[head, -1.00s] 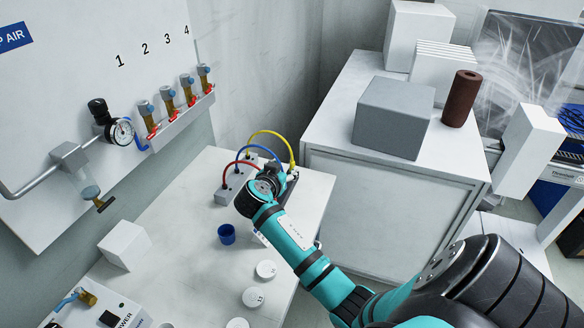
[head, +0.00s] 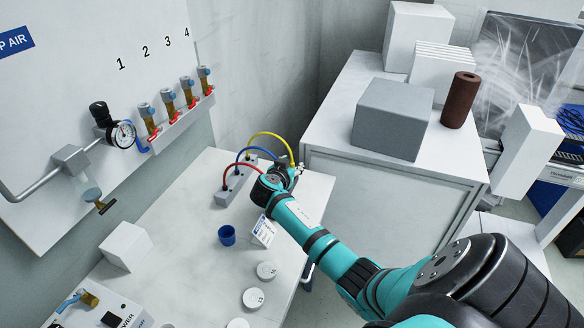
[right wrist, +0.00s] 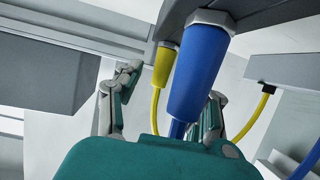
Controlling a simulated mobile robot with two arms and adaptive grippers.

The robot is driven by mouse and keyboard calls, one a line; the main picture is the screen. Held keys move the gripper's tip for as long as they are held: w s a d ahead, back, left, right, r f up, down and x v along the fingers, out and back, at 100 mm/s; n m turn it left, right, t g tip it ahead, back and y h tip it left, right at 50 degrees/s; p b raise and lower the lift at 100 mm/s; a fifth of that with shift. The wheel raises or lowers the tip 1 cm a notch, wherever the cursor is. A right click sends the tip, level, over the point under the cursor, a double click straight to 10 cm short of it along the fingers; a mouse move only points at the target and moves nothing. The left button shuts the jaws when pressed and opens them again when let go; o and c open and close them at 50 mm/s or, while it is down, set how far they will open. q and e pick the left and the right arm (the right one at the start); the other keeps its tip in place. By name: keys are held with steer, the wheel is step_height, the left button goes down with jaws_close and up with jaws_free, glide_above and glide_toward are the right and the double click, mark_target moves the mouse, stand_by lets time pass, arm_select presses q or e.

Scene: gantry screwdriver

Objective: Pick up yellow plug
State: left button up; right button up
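The yellow plug (right wrist: 164,66) shows in the right wrist view, attached to the underside of a grey part, with a yellow cable hanging from it. A larger blue plug (right wrist: 198,75) hangs nearer the camera and partly in front of it. My right gripper (right wrist: 174,84) is open, with one finger on each side of the plugs; whether it touches either one is unclear. In the head view, my right gripper (head: 284,172) is at the cable ends, and my wrist hides the plugs. My left gripper is not in view.
A white cabinet (head: 400,215) stands close on the right.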

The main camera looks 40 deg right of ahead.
jaws_close()
stand_by(0.4)
